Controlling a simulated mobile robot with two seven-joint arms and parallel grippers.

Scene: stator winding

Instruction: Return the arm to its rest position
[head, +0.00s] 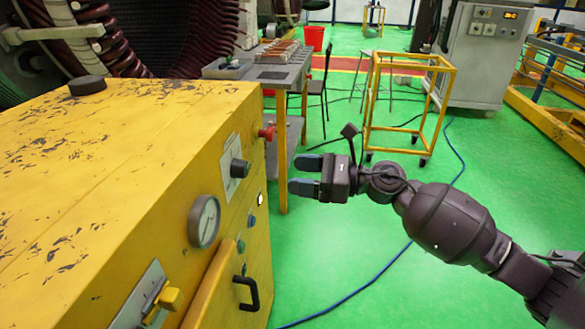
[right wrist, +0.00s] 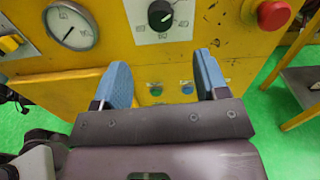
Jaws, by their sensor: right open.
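My right gripper (head: 305,175) reaches in from the right in the head view, in front of the yellow machine's control face. Its two blue-tipped fingers are apart with nothing between them. In the right wrist view the open fingers (right wrist: 162,82) point at the yellow panel (right wrist: 225,60), below a black rotary knob (right wrist: 160,15). The fingers look apart from the knob. The knob also shows in the head view (head: 239,168). My left gripper is not in view.
The yellow machine (head: 120,140) carries a gauge (head: 204,221), a red button (head: 267,133) and a black handle (head: 246,293). A grey table (head: 272,74) and a yellow frame cart (head: 452,90) stand behind. A blue cable (head: 375,275) crosses the open green floor.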

